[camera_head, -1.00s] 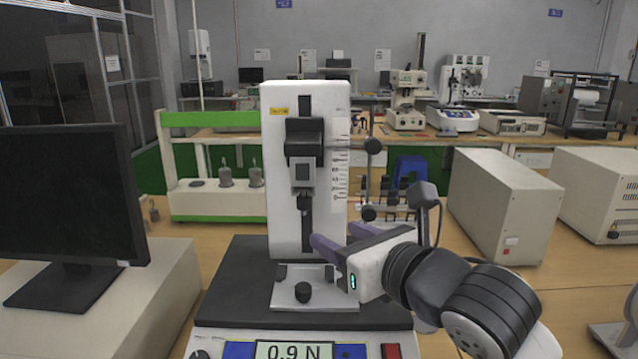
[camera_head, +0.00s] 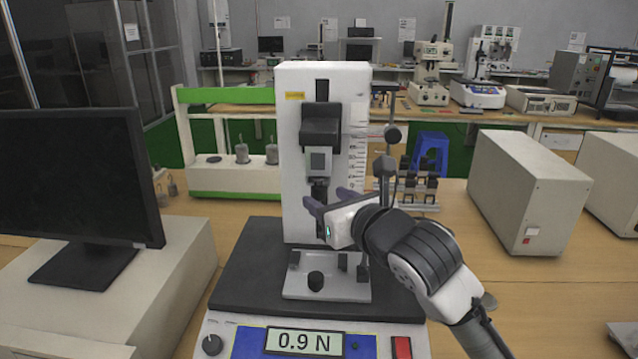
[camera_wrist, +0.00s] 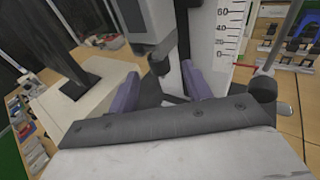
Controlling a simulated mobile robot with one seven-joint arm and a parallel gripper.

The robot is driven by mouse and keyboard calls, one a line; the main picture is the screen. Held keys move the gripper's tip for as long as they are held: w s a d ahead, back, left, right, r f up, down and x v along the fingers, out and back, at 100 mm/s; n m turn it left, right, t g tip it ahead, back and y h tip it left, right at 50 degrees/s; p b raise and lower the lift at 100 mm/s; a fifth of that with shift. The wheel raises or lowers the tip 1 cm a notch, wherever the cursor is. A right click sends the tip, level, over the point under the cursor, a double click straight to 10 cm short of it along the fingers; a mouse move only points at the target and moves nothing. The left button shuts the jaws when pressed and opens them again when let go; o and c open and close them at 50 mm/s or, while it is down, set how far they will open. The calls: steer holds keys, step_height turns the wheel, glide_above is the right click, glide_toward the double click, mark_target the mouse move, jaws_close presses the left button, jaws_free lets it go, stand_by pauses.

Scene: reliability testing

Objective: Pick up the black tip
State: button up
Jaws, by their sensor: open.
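A white test stand (camera_head: 292,150) with a black carriage and grey gauge head (camera_head: 320,160) stands in the middle of the head view. A small black tip (camera_head: 319,188) hangs below the gauge head. My gripper (camera_head: 328,200) has purple fingers, apart and empty, close to the tip at about its height. In the wrist view, my gripper (camera_wrist: 158,76) has its fingers to either side of the region below the gauge head (camera_wrist: 148,24). The tip (camera_wrist: 160,66) appears between them there, partly unclear; I cannot tell whether a finger touches it.
The stand's base (camera_head: 250,262) has a black top, a small plate with a knob and a 0.9 N display. A vertical rod with black knobs (camera_head: 392,135) stands right of the column. A monitor (camera_head: 75,175) is at left, a beige box (camera_head: 525,190) at right.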

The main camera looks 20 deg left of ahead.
mark_target(323, 195)
steer(key=p+x, duration=0.1)
steer(key=x, duration=0.2)
steer(key=shift+w+a+r+p, duration=0.15)
steer(key=shift+w+a+p, duration=0.1)
steer(key=shift+a+p, duration=0.1)
steer(key=shift+w+a, duration=0.1)
steer(key=shift+w, duration=0.05)
steer(key=c, duration=1)
